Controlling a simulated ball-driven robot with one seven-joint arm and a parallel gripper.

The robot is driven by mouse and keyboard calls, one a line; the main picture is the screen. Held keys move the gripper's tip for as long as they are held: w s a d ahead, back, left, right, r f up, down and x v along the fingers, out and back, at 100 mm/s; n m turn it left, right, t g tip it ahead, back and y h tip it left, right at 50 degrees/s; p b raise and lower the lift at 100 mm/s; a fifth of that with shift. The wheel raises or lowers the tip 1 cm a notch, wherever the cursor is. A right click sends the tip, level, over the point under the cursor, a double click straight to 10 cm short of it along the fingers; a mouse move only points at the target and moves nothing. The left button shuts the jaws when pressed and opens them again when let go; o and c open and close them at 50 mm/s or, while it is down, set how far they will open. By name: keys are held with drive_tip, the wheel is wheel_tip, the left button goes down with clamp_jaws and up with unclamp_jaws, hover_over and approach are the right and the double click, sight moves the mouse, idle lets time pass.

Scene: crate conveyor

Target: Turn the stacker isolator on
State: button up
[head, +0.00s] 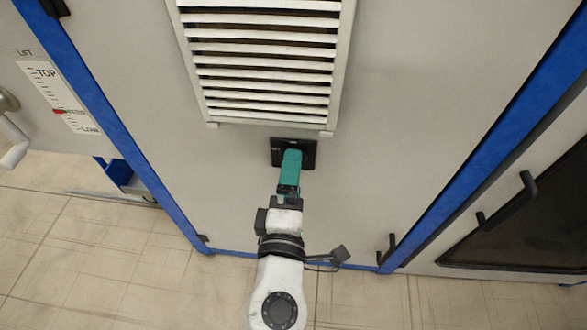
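The stacker isolator is a small black plate (310,151) on the grey cabinet front, just below a white louvred vent. A teal handle-like piece (291,164) stands over the plate and points down toward my gripper. White marks on the plate are too small to read. My gripper (288,190) is right at the lower end of the teal piece, in line with it. It appears to touch it, but the fingertips are hidden, so I cannot tell whether they are closed on it.
The white louvred vent (262,60) is above the plate. Blue frame posts (103,115) border the grey panel. A lift scale (60,97) and a crank handle (12,140) are at left. A dark window with a black handle (528,190) is at right. Tiled floor (75,260) lies below.

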drive_tip(key=s, duration=0.8)
drive_tip(key=shift+s+a+p, duration=0.15)
drive_tip(key=shift+s+p, duration=0.1)
drive_tip(key=shift+p, duration=0.1)
